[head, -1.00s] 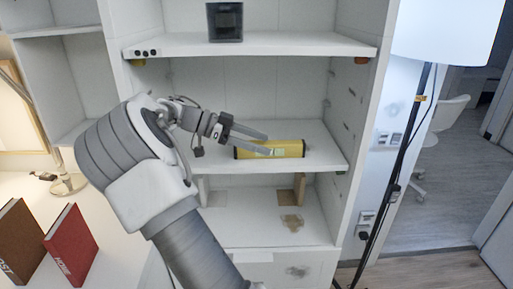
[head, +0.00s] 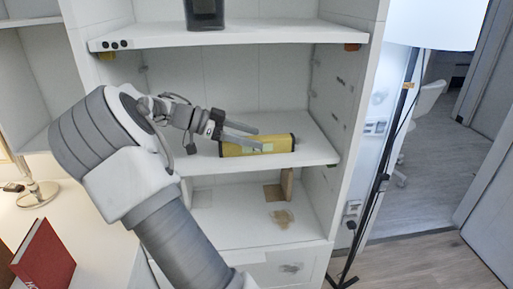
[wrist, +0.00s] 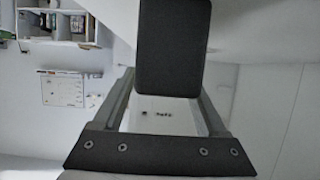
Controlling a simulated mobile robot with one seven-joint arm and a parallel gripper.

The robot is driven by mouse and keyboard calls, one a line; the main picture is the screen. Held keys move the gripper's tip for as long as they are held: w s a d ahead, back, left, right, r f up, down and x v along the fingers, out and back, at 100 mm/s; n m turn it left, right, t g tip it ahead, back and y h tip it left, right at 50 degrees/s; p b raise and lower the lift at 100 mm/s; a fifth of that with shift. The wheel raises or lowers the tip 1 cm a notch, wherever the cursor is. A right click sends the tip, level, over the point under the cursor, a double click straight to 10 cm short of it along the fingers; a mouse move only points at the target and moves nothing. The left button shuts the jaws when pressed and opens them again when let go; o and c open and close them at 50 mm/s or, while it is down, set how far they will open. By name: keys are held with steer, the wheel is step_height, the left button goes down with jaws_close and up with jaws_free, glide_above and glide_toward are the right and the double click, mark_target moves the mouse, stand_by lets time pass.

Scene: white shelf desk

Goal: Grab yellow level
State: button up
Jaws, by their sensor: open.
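The yellow level (head: 279,145) lies on its side along the front of the middle shelf. It is a yellow bar with dark ends and a pale green patch. My gripper (head: 259,139) reaches in from the left at the level's upper side. Its two fingers are apart and point right; the lower finger overlaps the level in the head view, and I cannot tell if they touch. In the wrist view, my gripper (wrist: 162,88) shows two spread fingers. A dark rounded block (wrist: 174,45) shows by their tips there; I cannot tell whether it is the level's end.
The middle shelf (head: 308,155) is otherwise mostly bare. An upper shelf (head: 270,36) spans above my gripper and holds a dark container (head: 205,12). The shelf's right side wall (head: 335,95) stands beyond the level. A red book (head: 43,258) stands on the desk at the left.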

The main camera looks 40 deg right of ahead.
steer(key=shift+x, duration=1.25)
jaws_close()
